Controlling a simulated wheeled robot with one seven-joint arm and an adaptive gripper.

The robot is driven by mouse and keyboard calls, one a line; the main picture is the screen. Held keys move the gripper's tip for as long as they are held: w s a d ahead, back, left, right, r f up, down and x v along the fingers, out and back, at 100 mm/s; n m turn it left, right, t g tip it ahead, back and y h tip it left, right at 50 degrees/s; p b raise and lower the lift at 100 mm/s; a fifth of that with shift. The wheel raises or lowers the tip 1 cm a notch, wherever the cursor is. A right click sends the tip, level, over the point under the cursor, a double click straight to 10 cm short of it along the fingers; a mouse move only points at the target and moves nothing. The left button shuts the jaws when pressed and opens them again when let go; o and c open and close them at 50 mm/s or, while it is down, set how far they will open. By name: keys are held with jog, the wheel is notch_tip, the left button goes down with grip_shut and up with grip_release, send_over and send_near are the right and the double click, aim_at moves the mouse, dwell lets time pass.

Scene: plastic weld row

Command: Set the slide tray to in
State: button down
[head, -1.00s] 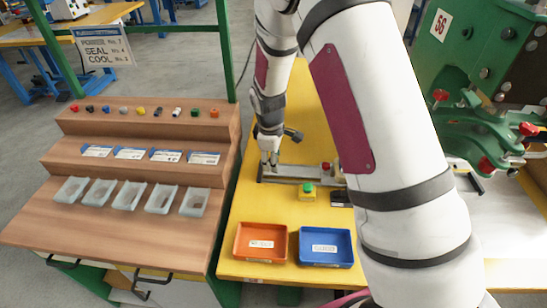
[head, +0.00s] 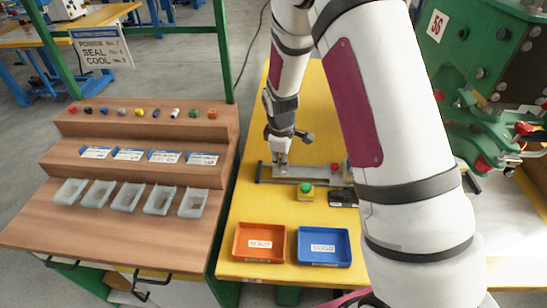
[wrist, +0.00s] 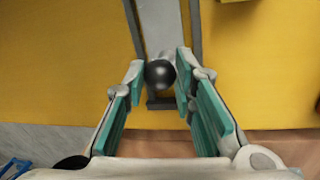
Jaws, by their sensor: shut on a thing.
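The slide tray (head: 300,171) is a grey metal plate lying between dark rails (head: 262,180) on the yellow table, seen in the head view. In the wrist view the tray plate (wrist: 162,25) runs up and away from a round dark knob (wrist: 160,74) at its near end. My gripper (head: 281,160) is over the left part of the tray, shut on the knob, with a teal-padded finger on each side of it. The knob is hidden behind my fingers in the head view. My arm hides what lies beyond the tray's right end.
A green button on a yellow box (head: 306,192) sits in front of the tray, and a red button (head: 335,167) near its right end. An orange bin (head: 259,243) and a blue bin (head: 324,246) stand nearer. A green machine (head: 490,100) is at right.

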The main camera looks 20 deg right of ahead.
jog(key=p, duration=0.2)
send_over(327, 174)
dwell(0.3)
jog(key=c, duration=1.3)
grip_release()
jog(key=shift+r, duration=0.1)
jog(key=r, duration=0.4)
jog(key=s+a+r, duration=0.1)
jog(key=r, duration=0.2)
jog(key=s+r, duration=0.1)
jog(key=r, duration=0.3)
jog(key=shift+a+r, duration=0.15)
jog(key=shift+r, duration=0.15)
